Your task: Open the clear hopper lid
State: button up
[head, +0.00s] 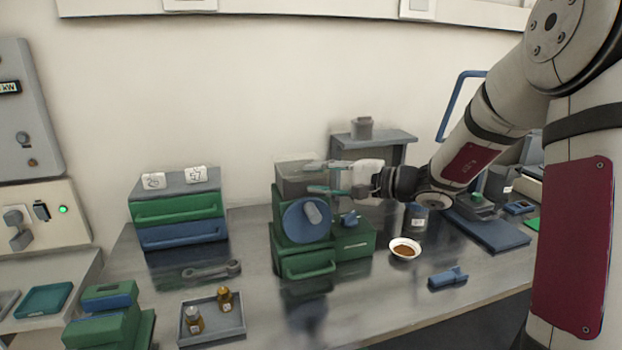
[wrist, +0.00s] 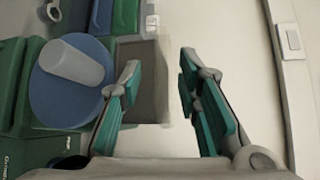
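The green grinder (head: 290,232) stands on the bench with a blue disc (head: 307,221) and a grey knob on its front. Its see-through grey hopper (head: 289,184) sits on top. The hopper lid appears closed, though its edges are hard to make out. My gripper (head: 316,177) is open and empty at the hopper's right side, its teal fingers one above the other. In the wrist view, the hopper (wrist: 150,100) shows past the left finger, and its edge lies between the open fingers of my gripper (wrist: 160,72). I cannot tell whether a finger touches it.
A white bowl of brown powder (head: 404,249) and a blue tool (head: 447,277) lie right of the grinder. A tray (head: 231,327) with small jars and a wrench (head: 212,270) lie left. Stacked drawers (head: 178,208) stand at the back left; a grey stand (head: 373,142) is behind.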

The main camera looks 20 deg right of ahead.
jog(key=shift+x, duration=1.1)
jog(key=c, duration=0.7)
jog(key=shift+f, duration=0.1)
grip_shut()
jog(key=shift+s, duration=0.1)
jog(key=shift+r+m+p, duration=0.3)
jog(key=shift+r+p, duration=0.05)
jog(key=shift+p, duration=0.3)
